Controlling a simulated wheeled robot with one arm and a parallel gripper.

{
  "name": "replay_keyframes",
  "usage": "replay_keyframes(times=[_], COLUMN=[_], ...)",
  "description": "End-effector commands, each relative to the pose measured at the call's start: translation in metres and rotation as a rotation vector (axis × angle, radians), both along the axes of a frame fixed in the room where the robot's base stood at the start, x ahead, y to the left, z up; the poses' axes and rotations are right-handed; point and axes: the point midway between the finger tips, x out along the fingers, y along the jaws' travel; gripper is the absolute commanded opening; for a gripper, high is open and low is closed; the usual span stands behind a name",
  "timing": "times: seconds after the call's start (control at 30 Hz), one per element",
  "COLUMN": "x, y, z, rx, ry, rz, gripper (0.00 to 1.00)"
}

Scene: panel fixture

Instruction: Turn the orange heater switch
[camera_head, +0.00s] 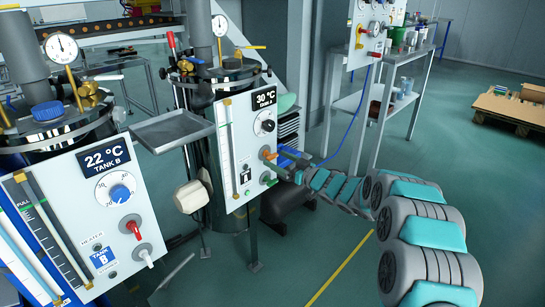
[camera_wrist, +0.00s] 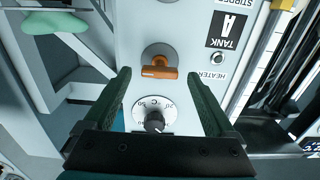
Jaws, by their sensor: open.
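The orange heater switch (camera_wrist: 158,72) is a short bar handle on a round grey base, on the light Tank A panel (camera_wrist: 130,25). Its bar lies across the wrist view, close to level. It also shows small on the Tank A panel in the head view (camera_head: 267,154). My gripper (camera_wrist: 159,75) is open, its two dark green fingers apart, one on each side of the switch in the wrist view. No contact with the switch is visible. In the head view my gripper (camera_head: 292,158) is in front of the panel, partly hiding its right edge.
A white temperature dial with a black knob (camera_wrist: 155,122) lies between the finger bases in the wrist view. A green-tipped control (camera_head: 268,179) is below the switch in the head view. The Tank B panel (camera_head: 80,210) stands at left. Open floor (camera_head: 320,235) lies in front.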

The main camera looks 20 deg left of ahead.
Motion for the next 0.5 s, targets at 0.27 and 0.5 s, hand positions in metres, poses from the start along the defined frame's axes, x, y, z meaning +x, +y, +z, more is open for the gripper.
replay_keyframes(times=[0.27, 0.5], x=[0.011, 0.013], y=[0.026, 0.029], z=[0.000, 0.000], rx=[0.002, 0.001], ry=[0.001, 0.001], rz=[0.001, -0.001], gripper=[0.90, 0.90])
